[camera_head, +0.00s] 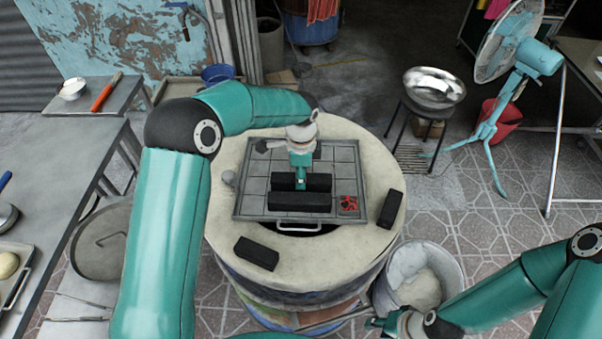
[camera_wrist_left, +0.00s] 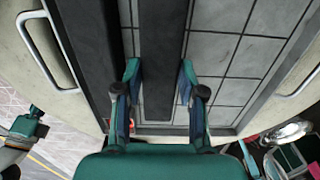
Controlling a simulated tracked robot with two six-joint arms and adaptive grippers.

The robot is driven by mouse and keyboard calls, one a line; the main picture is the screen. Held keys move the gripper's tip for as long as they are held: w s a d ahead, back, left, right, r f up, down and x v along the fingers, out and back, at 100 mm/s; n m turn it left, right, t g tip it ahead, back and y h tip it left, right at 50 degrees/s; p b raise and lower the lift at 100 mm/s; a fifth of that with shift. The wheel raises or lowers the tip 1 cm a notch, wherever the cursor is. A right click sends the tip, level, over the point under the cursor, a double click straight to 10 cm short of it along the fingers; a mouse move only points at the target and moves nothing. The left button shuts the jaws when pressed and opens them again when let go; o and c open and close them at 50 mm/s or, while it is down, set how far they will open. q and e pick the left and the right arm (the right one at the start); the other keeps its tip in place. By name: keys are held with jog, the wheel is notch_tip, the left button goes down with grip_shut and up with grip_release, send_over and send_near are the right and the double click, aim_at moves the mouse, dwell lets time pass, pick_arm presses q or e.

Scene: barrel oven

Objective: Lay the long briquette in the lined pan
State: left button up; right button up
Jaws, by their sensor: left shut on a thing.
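The square grey pan (camera_head: 246,205), marked with a grid of lines, lies on the round oven top, and its bare surface shows in the left wrist view (camera_wrist_left: 225,75). My left gripper (camera_head: 301,186) is shut on a long dark briquette (camera_head: 319,182) over the pan. In the left wrist view, this briquette (camera_wrist_left: 159,60) runs between the fingers of the gripper (camera_wrist_left: 160,80). I cannot tell whether it touches the pan. Another long dark briquette (camera_head: 300,201) lies parallel at the pan's front edge. My right gripper (camera_head: 375,322) is low at the right, its jaws unclear.
Two shorter dark blocks lie on the pale oven top (camera_head: 325,258), one front left (camera_head: 256,253) and one right (camera_head: 390,208). A red patch (camera_head: 349,203) marks the pan's front right. A metal handle (camera_head: 299,227) sticks out in front. A bucket (camera_head: 420,280) stands right of the oven.

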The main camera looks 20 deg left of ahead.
pick_arm(q)
jog(key=shift+f, duration=0.15)
jog(key=o, duration=0.6)
jog(key=shift+o, duration=0.2)
jog(key=shift+r, duration=0.2)
notch_tip(320, 180, up, 12)
jog(key=b, duration=0.1)
